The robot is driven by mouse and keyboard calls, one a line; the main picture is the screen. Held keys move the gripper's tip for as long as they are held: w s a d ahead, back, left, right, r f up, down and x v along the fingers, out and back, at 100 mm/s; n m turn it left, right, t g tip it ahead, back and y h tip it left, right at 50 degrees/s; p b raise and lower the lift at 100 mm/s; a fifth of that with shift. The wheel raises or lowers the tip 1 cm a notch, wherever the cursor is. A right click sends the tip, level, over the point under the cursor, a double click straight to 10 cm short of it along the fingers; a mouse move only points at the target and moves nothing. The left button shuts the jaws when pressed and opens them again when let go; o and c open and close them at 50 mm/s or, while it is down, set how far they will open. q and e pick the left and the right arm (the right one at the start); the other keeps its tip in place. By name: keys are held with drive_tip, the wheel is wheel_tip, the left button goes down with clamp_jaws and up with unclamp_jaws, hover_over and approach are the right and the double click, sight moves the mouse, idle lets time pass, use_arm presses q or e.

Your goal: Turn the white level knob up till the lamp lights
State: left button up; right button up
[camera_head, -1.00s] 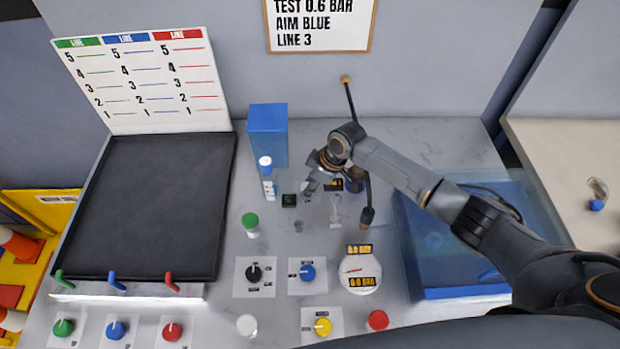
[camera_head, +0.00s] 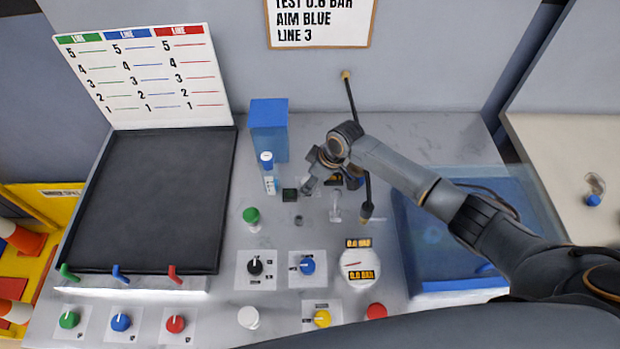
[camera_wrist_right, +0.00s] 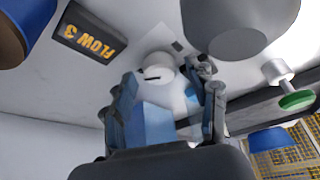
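A white knob (camera_wrist_right: 158,68) with a dark pointer line shows in the right wrist view, just beyond my fingertips. In the head view my right gripper (camera_head: 311,183) hangs over the panel and hides most of that spot. The right gripper (camera_wrist_right: 168,100) has its two fingers apart, with the knob beyond the gap; I cannot tell whether they touch it. My left gripper is not in view.
A FLOW 3 display (camera_wrist_right: 90,40) is beside the knob. A blue block (camera_head: 268,130), a blue-capped bottle (camera_head: 269,180) and a green knob (camera_head: 252,216) stand to the left. A blue tank (camera_head: 450,250) is at right, a black tray (camera_head: 160,200) at left.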

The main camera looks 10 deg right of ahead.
drive_tip(key=v, duration=1.2)
drive_tip(key=shift+a, duration=0.1)
